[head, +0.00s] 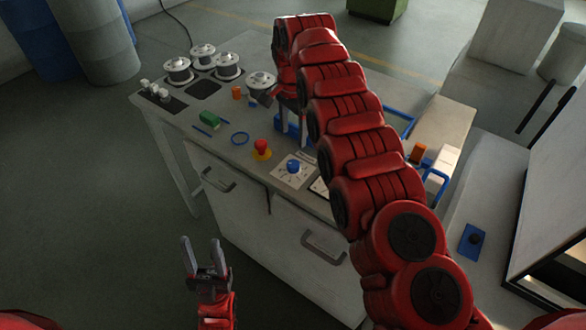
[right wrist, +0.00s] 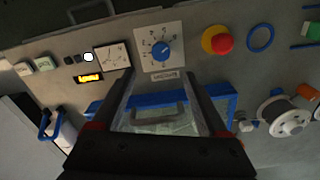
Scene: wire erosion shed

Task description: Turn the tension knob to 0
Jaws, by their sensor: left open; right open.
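The tension knob (head: 293,166) is a blue dial on a white square plate on the bench top, in front of the blue items. In the right wrist view the knob (right wrist: 160,51) sits on its plate (right wrist: 148,64), with marks around it; the pointer's exact setting is too small to read. My right gripper (head: 288,112) is open and points down over the bench, behind the knob and apart from it; the arm partly hides it. My left gripper (head: 203,252) is open and empty, low in front of the bench.
A red and yellow emergency button (head: 261,149) stands close to the knob's left. A blue ring (head: 240,138), a green block (head: 209,118) and spools (head: 178,70) lie farther left. A dial gauge (right wrist: 112,56) and an amber display (right wrist: 89,78) sit on the knob's other side.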

